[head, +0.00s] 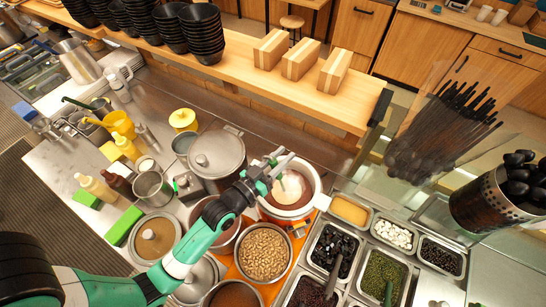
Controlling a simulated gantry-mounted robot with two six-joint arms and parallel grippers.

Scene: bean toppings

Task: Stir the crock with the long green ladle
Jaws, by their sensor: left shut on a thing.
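The crock (316,184) is a round pot with a pale rim and brown contents, standing right of the middle in the head view. My left gripper (279,168) is over the crock's left rim, reaching in from the lower left. It is shut on the green ladle (277,174), of which only a short green piece shows by the fingers. A pale rounded patch lies inside the crock below the fingers; I cannot tell whether it is the ladle's bowl or the contents. The gripper hides part of the crock's left side. My right gripper is not in view.
A lidded steel pot (217,152) stands close left of the crock. A pot of beans (264,251) is in front of it. Topping trays (350,211) lie to its right, beside a glass panel. A wooden shelf (300,91) with black bowls runs behind.

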